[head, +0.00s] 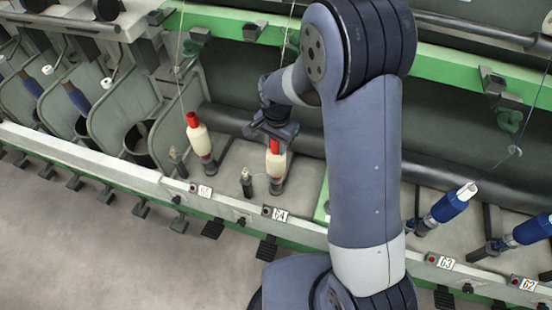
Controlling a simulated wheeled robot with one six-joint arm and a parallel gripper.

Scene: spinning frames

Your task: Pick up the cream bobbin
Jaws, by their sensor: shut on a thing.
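A cream bobbin (276,166) with a red tube top stands upright at the position labelled 64, with its dark lower end at the spindle holder. My gripper (274,139) is above it, shut on its red top end. The fingertips are small and partly hidden in this view. A second cream bobbin (200,140) with a red top stands to the left, slightly tilted and apart from my gripper. I cannot tell whether the held bobbin is lifted off its spindle.
Blue bobbins (448,207) lean on spindles at the right, near labels 63 and 62. A green rail (240,55) runs above the bobbins, and a pale front rail (140,178) runs below. Thin yarn hangs from above. Grey dividers stand at the left. The floor in front is clear.

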